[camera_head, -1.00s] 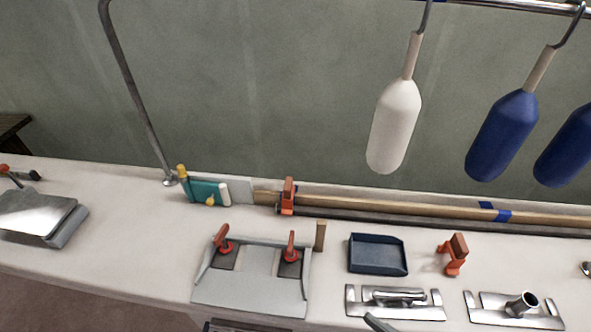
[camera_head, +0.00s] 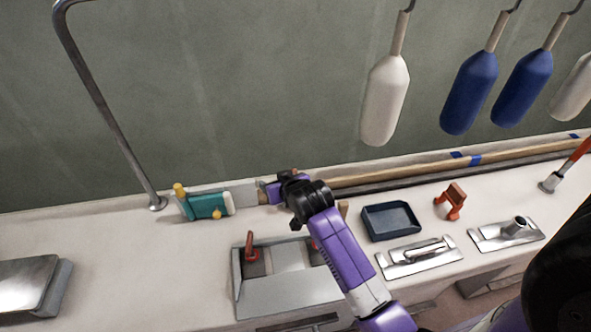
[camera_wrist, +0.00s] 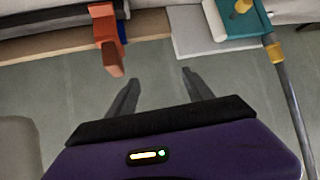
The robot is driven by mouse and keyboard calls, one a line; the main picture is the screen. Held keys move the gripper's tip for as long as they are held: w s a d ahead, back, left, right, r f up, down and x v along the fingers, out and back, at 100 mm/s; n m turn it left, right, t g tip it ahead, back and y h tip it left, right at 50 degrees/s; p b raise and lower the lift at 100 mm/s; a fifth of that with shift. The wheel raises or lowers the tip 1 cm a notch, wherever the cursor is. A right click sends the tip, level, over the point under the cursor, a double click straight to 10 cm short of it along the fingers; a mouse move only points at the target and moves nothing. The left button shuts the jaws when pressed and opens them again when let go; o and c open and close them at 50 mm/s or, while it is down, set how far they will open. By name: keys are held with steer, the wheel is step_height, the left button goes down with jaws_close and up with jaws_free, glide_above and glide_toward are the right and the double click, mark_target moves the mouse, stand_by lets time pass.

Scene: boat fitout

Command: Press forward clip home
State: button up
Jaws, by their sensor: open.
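An orange clip (camera_wrist: 108,30) sits around the wooden strip (camera_wrist: 60,45), which runs along the back of the bench. In the head view the wooden strip (camera_head: 400,175) continues to the right, and my arm hides most of that clip. A second orange clip (camera_head: 451,202) stands loose on the bench to the right of the blue tray.
A teal tool (camera_head: 207,205) lies beside a pale plate at the strip's left end. A metal post (camera_head: 110,110) rises there. A grey fixture with red toggles (camera_head: 270,295), a dark blue tray (camera_head: 390,221) and metal plates occupy the front. White and blue fenders hang above.

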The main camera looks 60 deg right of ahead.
steer(key=d+g, duration=0.1)
steer(key=d, duration=0.1)
steer(key=d+m+g+y, duration=0.1)
steer(key=d+g, duration=0.1)
steer(key=d, duration=0.1)
steer(key=s+d+m+g+y, duration=0.1)
steer(key=d+g, duration=0.1)
steer(key=shift+d+f, duration=0.3)
steer(key=shift+d, duration=0.05)
steer(key=shift+s+f+m+g+y, duration=0.2)
steer(key=shift+s+m+g+y, duration=0.1)
steer(key=shift+s+g, duration=0.25)
steer(key=shift+x, duration=3.8)
steer(key=shift+a, duration=0.15)
steer(key=shift+c, duration=0.4)
jaws_close()
steer(key=c, duration=0.9)
jaws_free()
jaws_close()
